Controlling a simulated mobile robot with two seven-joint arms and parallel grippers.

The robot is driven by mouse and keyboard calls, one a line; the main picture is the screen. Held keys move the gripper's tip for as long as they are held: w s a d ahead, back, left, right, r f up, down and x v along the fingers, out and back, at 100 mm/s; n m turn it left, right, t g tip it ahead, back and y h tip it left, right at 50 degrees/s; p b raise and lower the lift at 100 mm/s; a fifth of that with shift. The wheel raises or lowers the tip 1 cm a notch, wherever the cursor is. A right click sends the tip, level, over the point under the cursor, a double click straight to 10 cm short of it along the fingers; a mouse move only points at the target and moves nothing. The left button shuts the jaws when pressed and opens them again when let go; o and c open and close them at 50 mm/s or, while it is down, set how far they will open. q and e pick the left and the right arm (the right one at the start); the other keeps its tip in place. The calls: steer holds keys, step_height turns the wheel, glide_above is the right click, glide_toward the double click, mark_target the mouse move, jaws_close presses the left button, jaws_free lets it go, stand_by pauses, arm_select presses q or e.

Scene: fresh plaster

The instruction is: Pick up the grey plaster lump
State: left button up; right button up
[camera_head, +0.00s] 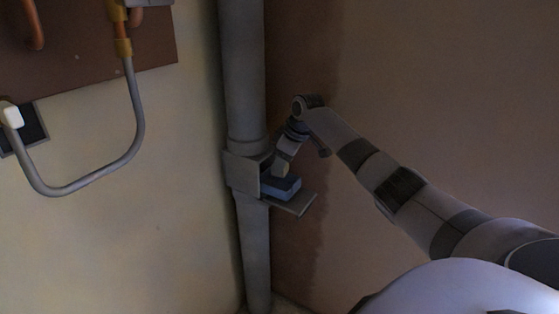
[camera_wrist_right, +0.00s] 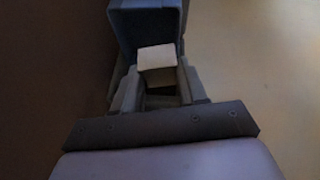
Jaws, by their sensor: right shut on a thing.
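A small pale, blocky lump, which looks like the plaster lump (camera_wrist_right: 157,64), sits between the fingers of my right gripper (camera_wrist_right: 158,82) in the wrist view. My right gripper is shut on it. In the head view the lump (camera_head: 281,170) shows as a pale spot below the wrist, at the blue box (camera_head: 284,188). The blue box (camera_wrist_right: 118,32) also shows in the wrist view, around and beyond the lump. I cannot tell whether the lump touches the box. The picture is dim, and the lump looks more off-white than grey. My left gripper is not in view.
The blue box rests on a small grey shelf (camera_head: 296,205) fixed to a vertical grey pipe (camera_head: 243,80) in the wall corner. A bent grey tube (camera_head: 137,115) and a brown board (camera_head: 85,45) are at upper left. The brown wall at right is bare.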

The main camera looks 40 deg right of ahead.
steer(key=s+a, duration=0.3)
steer(key=s, duration=0.4)
steer(key=s+a, duration=0.3)
steer(key=s, duration=0.5)
steer(key=shift+a+b, duration=0.25)
steer(key=shift+b, duration=0.1)
steer(key=shift+s+a, duration=0.1)
